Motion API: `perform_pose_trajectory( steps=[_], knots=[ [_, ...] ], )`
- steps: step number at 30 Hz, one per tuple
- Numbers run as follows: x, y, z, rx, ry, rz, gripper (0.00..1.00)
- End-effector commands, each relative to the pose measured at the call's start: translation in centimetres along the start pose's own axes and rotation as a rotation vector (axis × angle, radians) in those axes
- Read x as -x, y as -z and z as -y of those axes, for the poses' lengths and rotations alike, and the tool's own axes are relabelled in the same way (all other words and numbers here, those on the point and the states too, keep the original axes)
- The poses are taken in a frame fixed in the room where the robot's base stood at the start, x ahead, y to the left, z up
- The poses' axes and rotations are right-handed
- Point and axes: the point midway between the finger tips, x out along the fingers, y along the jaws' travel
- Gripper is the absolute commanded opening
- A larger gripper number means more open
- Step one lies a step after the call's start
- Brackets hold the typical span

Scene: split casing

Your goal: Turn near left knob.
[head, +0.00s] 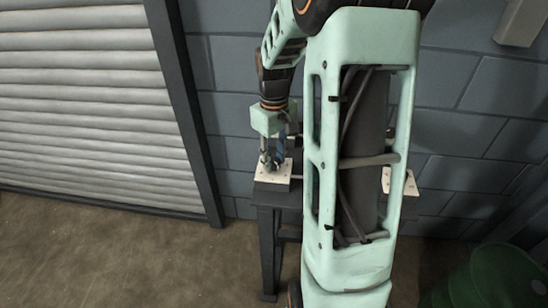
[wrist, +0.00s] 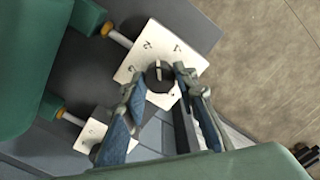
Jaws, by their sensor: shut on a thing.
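A round dark knob (wrist: 162,78) with a pale line across its top sits on a white plate (wrist: 148,49) in the wrist view. My gripper (wrist: 157,76) has one finger on each side of the knob and is shut on it. In the head view my gripper (head: 269,162) points down at the white plate (head: 272,182) on the left end of a dark table (head: 267,196). The knob is hidden by the fingers there.
A second white plate (head: 411,184) shows right of my arm, which hides the table's middle. A second plate (wrist: 90,137) and green casing parts (wrist: 85,17) lie left in the wrist view. A green barrel (head: 495,278) stands lower right; the floor at left is clear.

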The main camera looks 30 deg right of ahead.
Motion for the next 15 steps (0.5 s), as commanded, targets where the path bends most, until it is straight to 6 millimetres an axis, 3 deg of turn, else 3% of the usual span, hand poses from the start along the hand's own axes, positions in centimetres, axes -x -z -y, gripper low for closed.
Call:
perform_pose_trajectory(
  steps=[8,15],
  knots=[
    [0.10,0.01,0.01,0.042,0.000,0.000,0.03],
    [0.19,0.00,0.02,0.185,0.001,0.001,0.03]
  ],
)
